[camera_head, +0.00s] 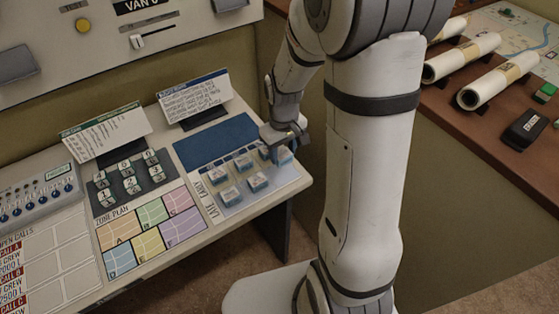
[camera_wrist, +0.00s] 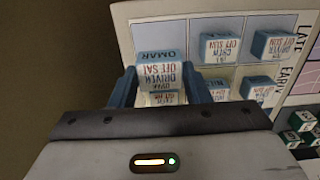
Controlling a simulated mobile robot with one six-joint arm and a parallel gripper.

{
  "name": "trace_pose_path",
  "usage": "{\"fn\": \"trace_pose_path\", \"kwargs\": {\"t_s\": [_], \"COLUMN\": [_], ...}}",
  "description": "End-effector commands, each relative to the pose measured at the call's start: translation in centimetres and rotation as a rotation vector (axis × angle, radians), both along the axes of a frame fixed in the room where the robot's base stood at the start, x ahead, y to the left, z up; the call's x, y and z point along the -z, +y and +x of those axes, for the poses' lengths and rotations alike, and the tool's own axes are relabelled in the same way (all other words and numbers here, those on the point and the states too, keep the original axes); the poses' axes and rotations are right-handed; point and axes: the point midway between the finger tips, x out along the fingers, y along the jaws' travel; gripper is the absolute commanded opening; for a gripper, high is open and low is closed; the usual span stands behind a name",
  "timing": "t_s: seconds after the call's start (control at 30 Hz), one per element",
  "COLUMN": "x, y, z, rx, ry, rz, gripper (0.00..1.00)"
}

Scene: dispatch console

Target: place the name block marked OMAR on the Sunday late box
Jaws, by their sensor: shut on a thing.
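The OMAR block (camera_wrist: 160,60), blue and white with "DRIVER OFF SAT" on it, is between the fingers of my gripper (camera_wrist: 161,90) in the wrist view, its lettering upside down. My gripper is shut on it. In the head view my gripper (camera_head: 285,140) is over the right end of the roster board (camera_head: 213,203), with a block (camera_head: 283,156) beneath it. I cannot tell if the held block touches the board. The board has LATE and EARLY rows; day names are too small to read, so I cannot pick out the Sunday late box.
Several other blocks stand on the board, such as one in the late row (camera_wrist: 273,45) and one in the early row (camera_wrist: 257,87). A blue panel (camera_head: 216,142) lies behind them. A zone plan (camera_head: 150,230) is to the left.

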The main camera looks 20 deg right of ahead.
Motion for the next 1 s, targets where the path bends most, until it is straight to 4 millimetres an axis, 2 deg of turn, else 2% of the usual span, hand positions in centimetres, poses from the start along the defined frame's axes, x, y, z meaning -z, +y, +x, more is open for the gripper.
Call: {"fn": "trace_pose_path", "kwargs": {"t_s": [0.4,0.83,0.87,1.0], "x": [4.8,5.7,5.5,5.4], "y": [0.1,0.1,0.1,0.2], "z": [0.0,0.0,0.0,0.0], "rx": [-0.001,-0.002,-0.002,-0.003], "ry": [0.002,-0.001,-0.001,-0.001], "rz": [0.0,0.0,0.0,0.0], "gripper": [0.21,0.21,0.45,0.57]}}
